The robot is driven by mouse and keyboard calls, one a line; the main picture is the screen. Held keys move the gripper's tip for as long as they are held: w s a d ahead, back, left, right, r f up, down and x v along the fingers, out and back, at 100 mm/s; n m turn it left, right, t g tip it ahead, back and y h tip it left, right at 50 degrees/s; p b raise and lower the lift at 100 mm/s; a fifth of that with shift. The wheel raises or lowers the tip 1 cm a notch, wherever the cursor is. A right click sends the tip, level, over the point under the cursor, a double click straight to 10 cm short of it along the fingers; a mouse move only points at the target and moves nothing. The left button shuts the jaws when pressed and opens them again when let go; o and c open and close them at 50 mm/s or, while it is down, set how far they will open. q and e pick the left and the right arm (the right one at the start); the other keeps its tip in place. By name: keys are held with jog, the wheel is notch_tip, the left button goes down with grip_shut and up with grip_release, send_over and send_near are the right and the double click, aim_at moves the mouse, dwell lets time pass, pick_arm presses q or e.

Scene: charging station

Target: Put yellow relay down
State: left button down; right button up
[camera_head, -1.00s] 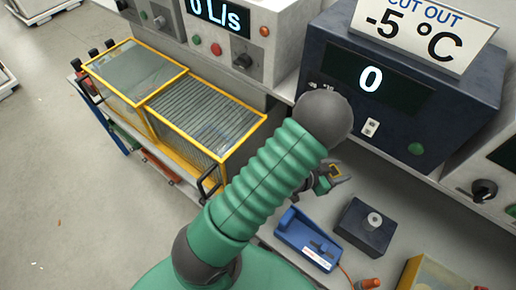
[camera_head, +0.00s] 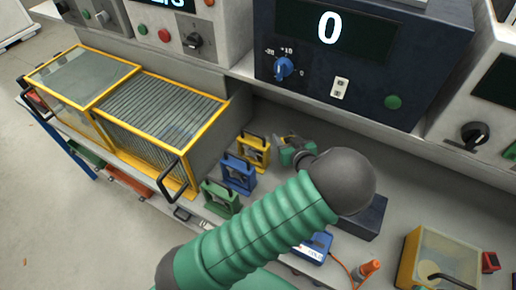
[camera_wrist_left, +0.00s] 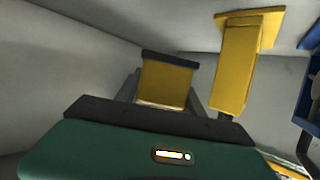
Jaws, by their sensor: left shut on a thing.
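My left gripper (camera_head: 282,143) is low on the shelf at the back, just right of a yellow frame (camera_head: 254,151). In the left wrist view its two dark fingers (camera_wrist_left: 165,92) are shut on the yellow relay (camera_wrist_left: 167,82), a yellow block with a dark top bar. The yellow frame also shows in the wrist view (camera_wrist_left: 237,65), to the right of the relay and apart from it. In the head view the held relay is hard to make out. Whether it touches the shelf, I cannot tell. My right gripper is not in view.
A blue frame (camera_head: 238,174) and a green frame (camera_head: 220,198) stand in line before the yellow one. A yellow-edged case (camera_head: 160,112) is on the left. A dark display unit (camera_head: 355,60) rises behind. A blue device (camera_head: 314,247) lies right of my arm.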

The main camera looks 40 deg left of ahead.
pick_arm(q)
jog(key=f, duration=0.3)
jog(key=a+f, duration=0.1)
jog(key=f, duration=0.3)
jog(key=shift+a+f+b, duration=0.15)
jog(key=shift+a+b, duration=0.05)
jog(key=shift+b, duration=0.15)
jog(key=shift+d, duration=0.3)
jog(key=c, duration=0.9)
grip_release()
jog(key=shift+d, duration=0.2)
jog(key=shift+o, duration=0.9)
jog(key=shift+a, duration=0.25)
